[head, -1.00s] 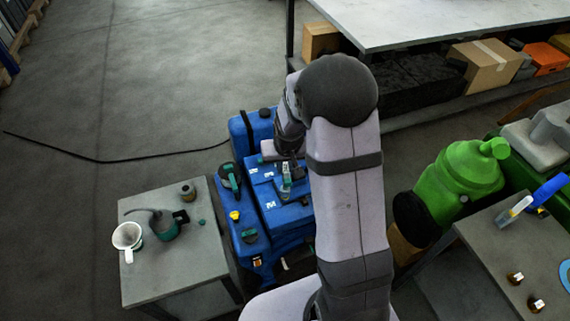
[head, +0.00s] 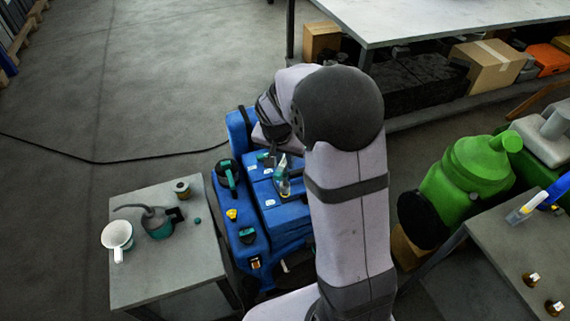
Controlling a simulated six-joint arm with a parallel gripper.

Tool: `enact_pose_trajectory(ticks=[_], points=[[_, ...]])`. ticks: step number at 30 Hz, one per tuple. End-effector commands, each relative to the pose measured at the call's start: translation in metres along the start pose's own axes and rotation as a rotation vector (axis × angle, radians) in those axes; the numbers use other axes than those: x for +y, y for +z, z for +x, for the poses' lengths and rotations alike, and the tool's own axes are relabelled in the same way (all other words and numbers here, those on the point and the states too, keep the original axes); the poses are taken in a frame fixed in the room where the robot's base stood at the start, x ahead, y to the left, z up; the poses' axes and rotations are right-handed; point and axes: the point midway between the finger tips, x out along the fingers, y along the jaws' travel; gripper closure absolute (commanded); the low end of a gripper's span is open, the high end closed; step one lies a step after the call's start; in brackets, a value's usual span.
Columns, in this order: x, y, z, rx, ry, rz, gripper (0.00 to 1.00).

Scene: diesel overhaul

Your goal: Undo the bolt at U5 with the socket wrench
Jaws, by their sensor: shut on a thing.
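The blue diesel engine (head: 240,218) stands in the middle, with white labels on its top; I cannot read which one is U5. My gripper (head: 282,165) is over the engine's top, partly hidden behind my arm. It is shut on a teal and grey tool, which looks like the socket wrench (head: 283,182), held roughly upright with its lower end near the engine's top face. I cannot tell whether it touches a bolt. The bolt at U5 is too small or hidden to make out.
A grey side table (head: 160,265) at left bears a white mug (head: 117,237), an oil can (head: 158,223) and a small jar (head: 182,190). A green machine (head: 465,175) and another table (head: 500,262) stand at right. A workbench (head: 420,22) is behind.

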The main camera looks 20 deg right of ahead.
Motion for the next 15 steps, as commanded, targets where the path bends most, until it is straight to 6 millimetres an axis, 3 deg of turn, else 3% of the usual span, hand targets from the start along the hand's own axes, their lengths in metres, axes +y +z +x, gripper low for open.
enact_pose_trajectory(ticks=[15], points=[[-0.0008, -0.0006, 0.0005, 0.002, 0.092, 0.302, 1.00]])
